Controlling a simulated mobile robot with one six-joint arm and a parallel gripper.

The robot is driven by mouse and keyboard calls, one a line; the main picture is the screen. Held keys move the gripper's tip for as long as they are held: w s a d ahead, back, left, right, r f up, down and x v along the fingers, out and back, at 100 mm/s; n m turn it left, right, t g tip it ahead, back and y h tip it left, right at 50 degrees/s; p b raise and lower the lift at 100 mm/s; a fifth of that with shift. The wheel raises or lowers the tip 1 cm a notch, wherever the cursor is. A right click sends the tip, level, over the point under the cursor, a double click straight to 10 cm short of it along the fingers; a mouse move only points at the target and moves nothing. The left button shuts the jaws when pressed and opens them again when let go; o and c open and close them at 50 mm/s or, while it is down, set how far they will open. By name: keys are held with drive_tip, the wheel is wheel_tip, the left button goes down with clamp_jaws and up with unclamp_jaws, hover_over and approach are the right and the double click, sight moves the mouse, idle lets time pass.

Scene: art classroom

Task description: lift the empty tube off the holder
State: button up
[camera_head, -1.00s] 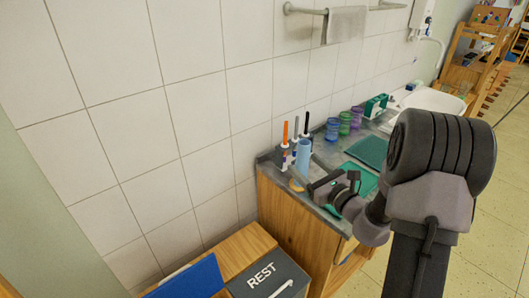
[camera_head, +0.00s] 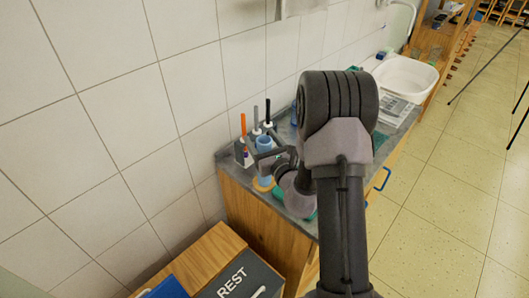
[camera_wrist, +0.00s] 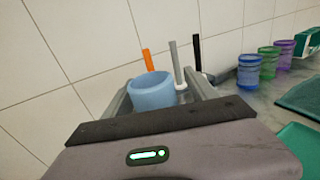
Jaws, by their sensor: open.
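The light blue tube (camera_head: 264,147) stands upright near the left end of the grey counter, above a round yellowish base (camera_head: 262,184); how it sits there is hidden. In the wrist view the open-topped blue tube (camera_wrist: 152,93) stands between the fingers of my gripper (camera_wrist: 158,92). The fingers are open, one on each side, and I cannot tell whether either touches it. In the head view my gripper (camera_head: 268,156) is at the tube, partly hidden by my arm.
Orange, grey and black upright sticks (camera_wrist: 180,62) stand close behind the tube. Blue, green and purple cups (camera_wrist: 268,62) stand farther right along the wall. A white basin (camera_head: 405,78) is at the far end. A dark REST box (camera_head: 240,277) sits below, left of the counter.

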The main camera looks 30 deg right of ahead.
drive_tip(key=shift+w+a, duration=0.1)
drive_tip(key=shift+w, duration=0.15)
drive_tip(key=shift+s+a+r, duration=0.2)
drive_tip(key=shift+s, duration=0.1)
drive_tip(key=shift+c, duration=0.5)
clamp_jaws()
wheel_tip(320, 180, up, 18)
drive_tip(key=p, duration=0.8)
drive_tip(key=shift+f, duration=0.1)
